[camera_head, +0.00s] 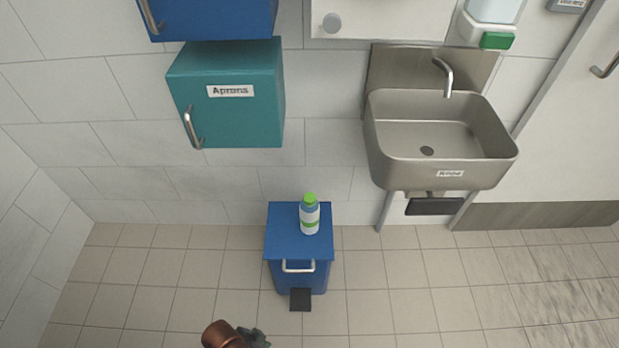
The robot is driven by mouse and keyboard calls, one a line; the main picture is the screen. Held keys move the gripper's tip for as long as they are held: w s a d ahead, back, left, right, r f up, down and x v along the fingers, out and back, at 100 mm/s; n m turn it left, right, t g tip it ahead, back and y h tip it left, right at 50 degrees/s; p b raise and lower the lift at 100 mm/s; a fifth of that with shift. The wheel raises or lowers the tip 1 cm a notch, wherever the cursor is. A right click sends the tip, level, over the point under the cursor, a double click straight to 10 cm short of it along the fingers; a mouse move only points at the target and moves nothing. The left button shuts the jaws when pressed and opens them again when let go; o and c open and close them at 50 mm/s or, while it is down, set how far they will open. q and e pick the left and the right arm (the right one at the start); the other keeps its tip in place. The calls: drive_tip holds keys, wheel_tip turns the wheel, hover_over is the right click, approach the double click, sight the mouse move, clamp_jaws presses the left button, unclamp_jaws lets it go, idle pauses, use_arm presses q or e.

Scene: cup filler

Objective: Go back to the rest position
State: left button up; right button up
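A copper-coloured arm part of mine shows at the bottom edge, left of centre. The dark piece at its right end looks like part of my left gripper (253,337). It is cut off by the picture's edge, and its fingers cannot be made out, so I cannot tell whether it is open or shut. It is in front of the blue pedal bin (283,241), apart from it in the picture. My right gripper is not in view.
A teal cabinet labelled Aprons (235,118) hangs on the wall, below a blue cabinet (215,17). A steel sink (440,145) is at the right, with a dispenser (490,22) above it. A white door (580,120) is at far right. The tiled floor is clear around the bin.

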use_arm(q)
drive_tip(key=s+a+n+y, duration=0.5)
drive_tip(key=s+a+n, duration=0.3)
drive_tip(key=s+a, duration=1.75)
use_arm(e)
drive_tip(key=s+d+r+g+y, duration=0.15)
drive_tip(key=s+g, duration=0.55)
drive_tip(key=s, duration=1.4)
use_arm(q)
drive_tip(key=s+d+f+p, duration=0.1)
drive_tip(key=s+f+p, duration=0.1)
drive_tip(key=f+p, duration=0.5)
drive_tip(key=s+d+f+p, duration=0.25)
drive_tip(key=f+p, duration=0.25)
drive_tip(key=p, duration=0.4)
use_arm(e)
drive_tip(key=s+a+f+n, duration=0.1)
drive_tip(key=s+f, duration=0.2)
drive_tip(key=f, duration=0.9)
use_arm(q)
drive_tip(key=s+f+m+p, duration=0.1)
drive_tip(key=s+p, duration=1.1)
drive_tip(key=s, duration=0.3)
drive_tip(key=shift+a+f, duration=0.15)
drive_tip(key=shift+a, duration=0.25)
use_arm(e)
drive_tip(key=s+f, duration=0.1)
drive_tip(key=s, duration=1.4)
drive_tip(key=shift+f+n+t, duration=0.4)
